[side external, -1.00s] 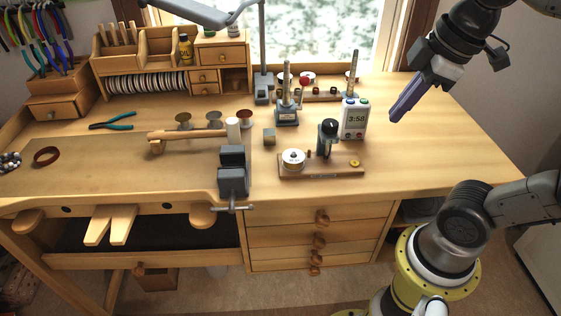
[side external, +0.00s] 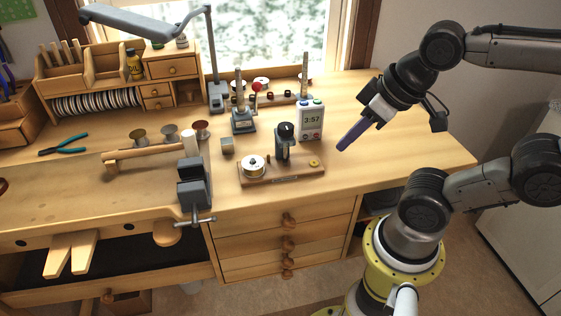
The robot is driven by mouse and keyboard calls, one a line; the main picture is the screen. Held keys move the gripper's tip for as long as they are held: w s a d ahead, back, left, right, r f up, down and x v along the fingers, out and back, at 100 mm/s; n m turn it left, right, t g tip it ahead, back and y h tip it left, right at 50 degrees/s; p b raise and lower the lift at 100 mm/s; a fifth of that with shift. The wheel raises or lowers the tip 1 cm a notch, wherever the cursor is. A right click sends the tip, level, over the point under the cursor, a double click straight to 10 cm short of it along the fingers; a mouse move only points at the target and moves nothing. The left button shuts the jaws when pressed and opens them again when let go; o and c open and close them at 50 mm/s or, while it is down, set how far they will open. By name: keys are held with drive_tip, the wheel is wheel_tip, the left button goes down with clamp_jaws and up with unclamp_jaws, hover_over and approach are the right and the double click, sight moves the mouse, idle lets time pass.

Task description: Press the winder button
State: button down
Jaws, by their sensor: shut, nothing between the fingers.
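The winder is a small wooden base (side external: 290,178) near the bench's front edge. It carries a round white-topped spool (side external: 254,166) at its left, a dark upright post (side external: 284,140) in the middle and a small yellow button (side external: 314,162) at its right end. My gripper (side external: 341,148) has shut purple fingers, slanting down to the left. Its tip is to the right of the button and a little higher in the picture, apart from it. Nothing is held. The exact height of the tip above the bench is hard to tell.
A stand with a rod (side external: 243,118) is behind. The bench right of the winder is clear.

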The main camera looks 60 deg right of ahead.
idle(0.4)
wheel_tip(320, 180, up, 5)
drive_tip(key=n+g, duration=0.6)
drive_tip(key=n, duration=0.3)
hover_over(314, 163)
drive_tip(key=shift+f, duration=0.2)
wheel_tip(314, 163, down, 14)
idle(0.4)
